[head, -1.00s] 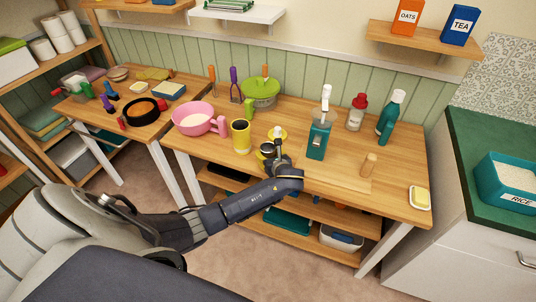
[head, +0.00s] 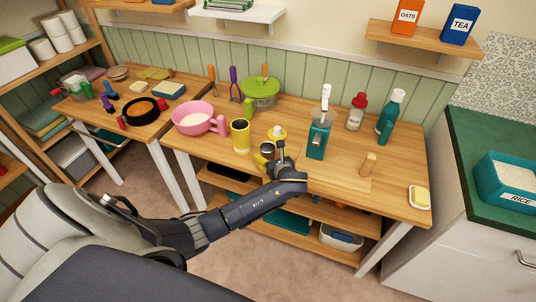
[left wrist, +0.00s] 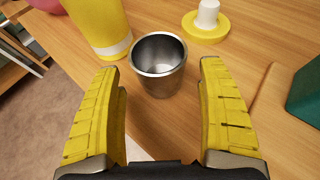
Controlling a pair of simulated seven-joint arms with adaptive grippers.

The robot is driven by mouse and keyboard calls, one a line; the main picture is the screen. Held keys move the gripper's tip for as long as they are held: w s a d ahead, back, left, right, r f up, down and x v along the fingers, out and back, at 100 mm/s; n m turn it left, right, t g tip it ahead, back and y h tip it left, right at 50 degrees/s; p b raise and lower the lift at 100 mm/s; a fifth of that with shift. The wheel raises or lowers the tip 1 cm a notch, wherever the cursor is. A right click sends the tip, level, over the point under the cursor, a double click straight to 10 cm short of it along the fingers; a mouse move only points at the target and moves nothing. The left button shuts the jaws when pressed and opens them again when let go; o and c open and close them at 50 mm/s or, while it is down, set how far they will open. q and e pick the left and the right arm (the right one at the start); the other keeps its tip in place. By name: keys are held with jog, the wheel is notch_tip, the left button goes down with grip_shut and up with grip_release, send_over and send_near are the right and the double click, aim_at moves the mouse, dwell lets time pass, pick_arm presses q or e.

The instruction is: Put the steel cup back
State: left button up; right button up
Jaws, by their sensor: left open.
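The steel cup (left wrist: 158,68) stands upright and open-topped on the wooden table in the left wrist view, and looks empty. In the head view the cup (head: 267,148) is small and partly hidden by my gripper. My left gripper (left wrist: 158,105) is open, with its yellow-padded fingers to either side of the near space. The cup is just beyond and between the fingertips, and I see no contact. In the head view the left gripper (head: 268,160) is low over the table's front part. My right gripper is not in view.
A yellow cup with a white band (head: 240,136) stands left of the steel cup. A yellow disc with a white knob (head: 277,134) is behind it. A teal dispenser (head: 318,140) is to the right. A pink bowl (head: 194,120) is farther left. A wooden peg (head: 368,163) stands right.

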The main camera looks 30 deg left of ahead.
pick_arm(q)
jog(key=v, duration=0.9)
jog(key=shift+s+d+r, duration=0.1)
jog(key=o, duration=0.4)
jog(key=v, duration=0.9)
dwell(1.0)
